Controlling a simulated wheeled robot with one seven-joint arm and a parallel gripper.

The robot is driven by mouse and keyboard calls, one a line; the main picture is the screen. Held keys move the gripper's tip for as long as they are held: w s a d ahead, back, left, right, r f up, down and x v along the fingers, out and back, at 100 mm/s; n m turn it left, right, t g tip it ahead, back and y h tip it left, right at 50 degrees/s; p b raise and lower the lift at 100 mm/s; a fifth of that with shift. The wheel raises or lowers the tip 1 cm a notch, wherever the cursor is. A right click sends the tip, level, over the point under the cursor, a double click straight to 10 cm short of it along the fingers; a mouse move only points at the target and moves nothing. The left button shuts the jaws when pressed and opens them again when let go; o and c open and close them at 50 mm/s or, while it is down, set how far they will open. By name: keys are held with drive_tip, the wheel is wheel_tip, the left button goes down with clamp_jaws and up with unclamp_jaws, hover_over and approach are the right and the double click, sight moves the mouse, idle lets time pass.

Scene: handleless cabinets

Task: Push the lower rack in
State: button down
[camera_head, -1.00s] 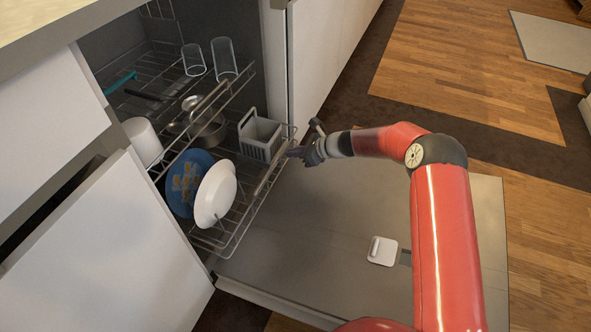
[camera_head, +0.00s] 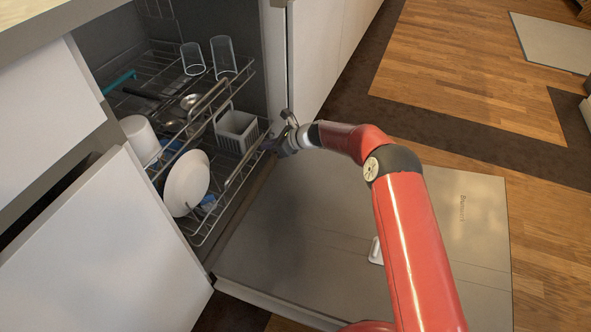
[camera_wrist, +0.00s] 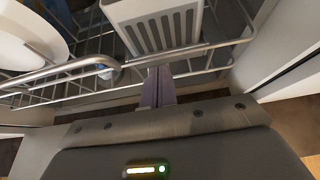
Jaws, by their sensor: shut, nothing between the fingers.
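The lower rack (camera_head: 203,235) is a wire rack sticking partly out of the dishwasher. It holds a white plate (camera_head: 187,183), a grey cutlery basket (camera_head: 237,131) and a blue item mostly hidden behind the plate. My gripper (camera_head: 270,146) is shut and empty, at the front rail near the rack's right corner. In the wrist view the closed fingers (camera_wrist: 158,84) point at the rack's front rail (camera_wrist: 190,52), with the cutlery basket (camera_wrist: 155,24) just behind it. The fingertips look to be at or against the rail; exact contact is hard to tell.
The dishwasher door (camera_head: 340,235) lies folded down below the rack, with a white detergent cup (camera_head: 376,250) on it. The upper rack (camera_head: 215,92) above holds glasses (camera_head: 223,57). White cabinet fronts (camera_head: 100,250) stand at left. Wooden floor lies right.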

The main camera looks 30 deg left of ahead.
sight(251, 141)
drive_tip(key=a, duration=0.2)
drive_tip(key=a+b, duration=0.1)
drive_tip(key=a, duration=0.1)
drive_tip(key=shift+s+a, duration=0.2)
drive_tip(key=shift+a, duration=0.2)
drive_tip(key=shift+a+f+b, duration=0.15)
drive_tip(key=shift+a+b, duration=0.2)
drive_tip(key=shift+b, duration=0.15)
drive_tip(key=shift+w+d+r+p, duration=0.1)
drive_tip(key=shift+d+r+p, duration=0.15)
drive_tip(key=shift+d+p, duration=0.05)
drive_tip(key=d+r+p, duration=0.1)
drive_tip(key=d+p, duration=0.1)
drive_tip(key=d, duration=0.7)
drive_tip(key=shift+w+d+r, duration=0.25)
drive_tip(key=shift+d+r, duration=0.05)
drive_tip(key=shift+r, duration=0.1)
